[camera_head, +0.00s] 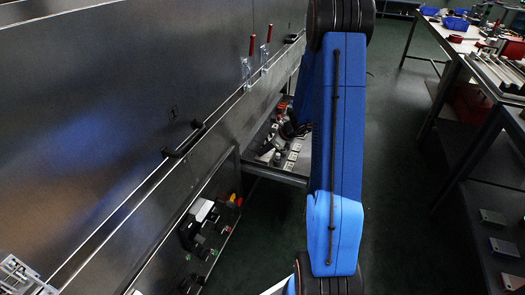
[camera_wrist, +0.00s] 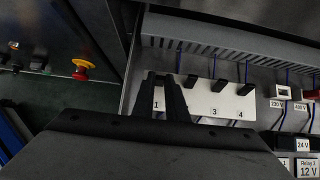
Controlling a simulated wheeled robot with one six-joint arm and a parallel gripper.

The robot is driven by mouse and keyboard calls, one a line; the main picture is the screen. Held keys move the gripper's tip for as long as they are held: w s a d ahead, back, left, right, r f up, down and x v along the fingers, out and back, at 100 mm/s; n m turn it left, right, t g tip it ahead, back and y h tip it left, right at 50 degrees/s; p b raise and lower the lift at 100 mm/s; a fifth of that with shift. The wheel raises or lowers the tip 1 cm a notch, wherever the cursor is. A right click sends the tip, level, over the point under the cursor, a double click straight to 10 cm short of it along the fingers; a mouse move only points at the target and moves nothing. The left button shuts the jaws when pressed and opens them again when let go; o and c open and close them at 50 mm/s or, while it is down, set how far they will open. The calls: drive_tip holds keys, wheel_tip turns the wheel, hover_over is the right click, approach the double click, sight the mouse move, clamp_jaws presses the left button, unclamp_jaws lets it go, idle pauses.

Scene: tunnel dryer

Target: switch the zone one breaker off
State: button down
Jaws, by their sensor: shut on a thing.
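In the wrist view a white breaker panel (camera_wrist: 205,102) carries a row of black levers above the numbers 1, 3 and 4; the number between 1 and 3 is hidden by a finger. My gripper (camera_wrist: 161,78) reaches the left end of the row, its two dark fingers closed around the zone one breaker lever (camera_wrist: 160,76), which is mostly hidden between them. The other levers (camera_wrist: 219,85) stand free to the right. Whether the held lever is up or down cannot be told. In the head view my arm hides most of the gripper.
A red and yellow emergency stop (camera_wrist: 83,68) is on the dark panel at left. Voltage labels and a red knob (camera_wrist: 81,76) lie nearby. In the head view the dryer wall has a black handle (camera_head: 184,139) and red-handled clamps (camera_head: 251,52); a workbench (camera_head: 470,45) stands right.

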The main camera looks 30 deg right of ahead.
drive_tip(key=shift+s+d+f+t+y, duration=0.15)
drive_tip(key=shift+s+d+t+y, duration=0.1)
drive_tip(key=shift+t+y, duration=0.35)
drive_tip(key=shift+s+d+f+t+y, duration=0.15)
drive_tip(key=shift+s+t+y, duration=0.2)
drive_tip(key=shift+t, duration=0.35)
drive_tip(key=c, duration=1.8)
unclamp_jaws()
drive_tip(key=shift+o, duration=0.2)
drive_tip(key=v, duration=1.7)
drive_tip(key=shift+s+d+f, duration=0.2)
drive_tip(key=shift+d, duration=0.1)
